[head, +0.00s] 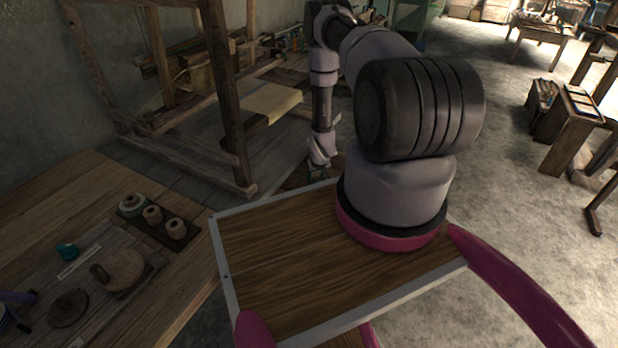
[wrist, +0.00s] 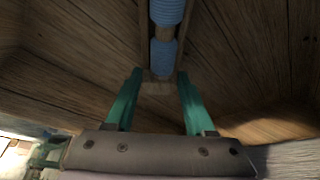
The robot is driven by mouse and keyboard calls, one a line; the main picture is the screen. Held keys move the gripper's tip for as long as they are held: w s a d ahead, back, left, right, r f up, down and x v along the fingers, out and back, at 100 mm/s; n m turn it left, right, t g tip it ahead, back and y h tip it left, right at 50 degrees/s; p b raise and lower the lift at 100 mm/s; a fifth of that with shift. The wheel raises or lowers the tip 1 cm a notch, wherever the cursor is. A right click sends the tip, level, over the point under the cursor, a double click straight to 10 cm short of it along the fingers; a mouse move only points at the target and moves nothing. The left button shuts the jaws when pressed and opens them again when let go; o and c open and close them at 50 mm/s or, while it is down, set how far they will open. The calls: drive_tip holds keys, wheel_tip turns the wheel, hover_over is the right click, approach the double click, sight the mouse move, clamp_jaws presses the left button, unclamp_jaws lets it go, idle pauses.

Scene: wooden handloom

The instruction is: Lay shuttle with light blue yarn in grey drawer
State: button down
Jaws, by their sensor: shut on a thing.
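In the wrist view, the shuttle with light blue yarn (wrist: 165,56) runs from the top edge down to the space between my green fingers. Its near wooden end lies between the fingertips, and its far end is out of frame. My gripper (wrist: 159,76) is shut on the shuttle. Brown wooden boards and walls (wrist: 235,60) surround it, like the inside of a drawer or box; I cannot tell the drawer's grey colour. In the head view my gripper (head: 320,163) is small and low, beyond my wooden tray top; the shuttle cannot be made out there.
A wooden handloom frame (head: 232,95) stands left of my arm. A workbench (head: 190,265) at lower left holds several spools on a dark board (head: 178,235) and a round wooden piece (head: 122,268). Small stands (head: 565,130) are at right. The concrete floor at right is mostly clear.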

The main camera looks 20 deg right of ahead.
drive_tip(key=shift+w+a, duration=0.9)
drive_tip(key=shift+w, duration=0.25)
drive_tip(key=shift+w+f, duration=0.1)
drive_tip(key=shift+f, duration=0.5)
drive_tip(key=shift+c, duration=1.3)
unclamp_jaws()
drive_tip(key=shift+f, duration=0.15)
drive_tip(key=v, duration=1.2)
drive_tip(key=shift+w+a+r, duration=0.1)
drive_tip(key=shift+r, duration=0.15)
